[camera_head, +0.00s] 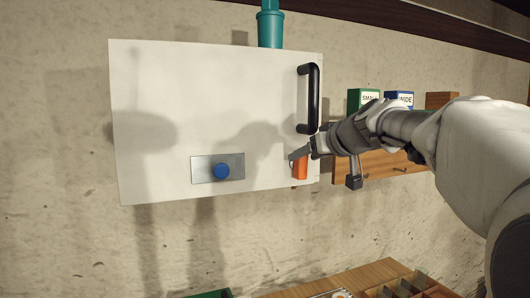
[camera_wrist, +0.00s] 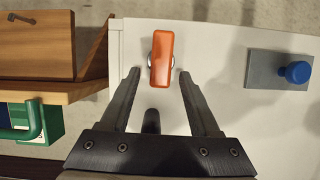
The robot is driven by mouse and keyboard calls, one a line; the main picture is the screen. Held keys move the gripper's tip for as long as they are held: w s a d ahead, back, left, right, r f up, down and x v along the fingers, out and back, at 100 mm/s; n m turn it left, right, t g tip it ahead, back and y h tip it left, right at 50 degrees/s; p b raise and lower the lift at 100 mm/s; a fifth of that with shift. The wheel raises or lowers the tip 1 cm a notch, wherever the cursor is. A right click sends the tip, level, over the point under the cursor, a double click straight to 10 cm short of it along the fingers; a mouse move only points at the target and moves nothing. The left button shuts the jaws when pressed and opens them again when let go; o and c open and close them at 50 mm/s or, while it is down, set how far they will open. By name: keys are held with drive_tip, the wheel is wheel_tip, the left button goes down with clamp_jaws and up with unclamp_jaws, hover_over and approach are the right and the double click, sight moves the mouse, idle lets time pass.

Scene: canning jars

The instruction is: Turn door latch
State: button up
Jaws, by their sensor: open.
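The orange door latch (camera_head: 300,168) is a short bar near the lower right corner of the white door (camera_head: 200,110). It points up and down the door, and its upper part is hidden by my gripper in the head view. In the wrist view the latch (camera_wrist: 161,60) sits on a round silver base. My gripper (camera_head: 293,160) is open at the latch. In the wrist view the fingertips of my gripper (camera_wrist: 161,74) are on either side of one end of the latch, with gaps on both sides. I cannot tell how deep the fingers reach.
A black handle (camera_head: 313,98) stands out from the door above the latch. A blue knob (camera_head: 221,171) on a grey plate (camera_head: 203,164) is to the left.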

drive_tip(key=shift+w+a+f, duration=0.2)
drive_tip(key=shift+w+f, duration=0.05)
drive_tip(key=shift+w, duration=0.25)
clamp_jaws()
